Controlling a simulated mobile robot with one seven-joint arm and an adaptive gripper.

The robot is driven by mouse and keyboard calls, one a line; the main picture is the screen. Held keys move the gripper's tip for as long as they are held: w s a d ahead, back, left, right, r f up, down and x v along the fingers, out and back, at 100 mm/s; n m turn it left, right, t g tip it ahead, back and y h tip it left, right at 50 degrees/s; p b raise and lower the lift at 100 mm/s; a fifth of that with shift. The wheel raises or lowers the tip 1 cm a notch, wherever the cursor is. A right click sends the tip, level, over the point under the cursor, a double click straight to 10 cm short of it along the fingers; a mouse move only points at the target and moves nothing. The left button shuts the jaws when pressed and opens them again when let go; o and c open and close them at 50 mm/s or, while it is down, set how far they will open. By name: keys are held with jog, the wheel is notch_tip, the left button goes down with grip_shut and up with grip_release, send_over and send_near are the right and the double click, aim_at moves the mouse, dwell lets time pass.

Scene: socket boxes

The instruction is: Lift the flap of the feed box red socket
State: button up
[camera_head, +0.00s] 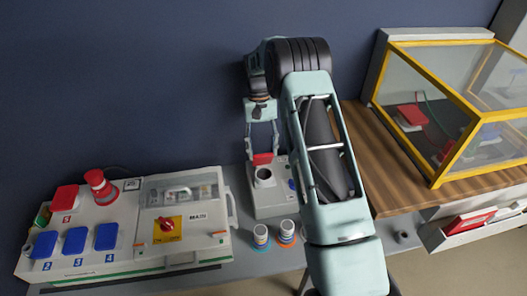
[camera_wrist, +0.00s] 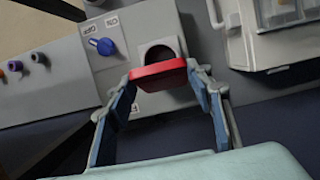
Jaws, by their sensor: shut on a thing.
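The feed box (camera_head: 285,205) is a small grey box on the bench, with a round dark socket opening (camera_head: 265,175) in its top. Its red flap (camera_head: 262,159) stands up at the back of the opening. My gripper (camera_head: 262,148) comes from behind the box and is shut on the flap. In the wrist view the red flap (camera_wrist: 158,74) sits between the two fingers of my gripper (camera_wrist: 164,80), and the socket opening (camera_wrist: 159,52) is partly uncovered beyond it. A blue knob (camera_wrist: 102,46) is beside the opening.
Two small plugs (camera_head: 261,236) (camera_head: 287,233) stand in front of the feed box. A yellow-framed clear case (camera_head: 445,175) is at right. A dark wall is behind.

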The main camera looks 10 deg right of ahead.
jog(key=shift+w+r, duration=0.1)
jog(key=shift+w, duration=0.9)
jog(key=o, duration=1.6)
notch_tip(320, 180, up, 10)
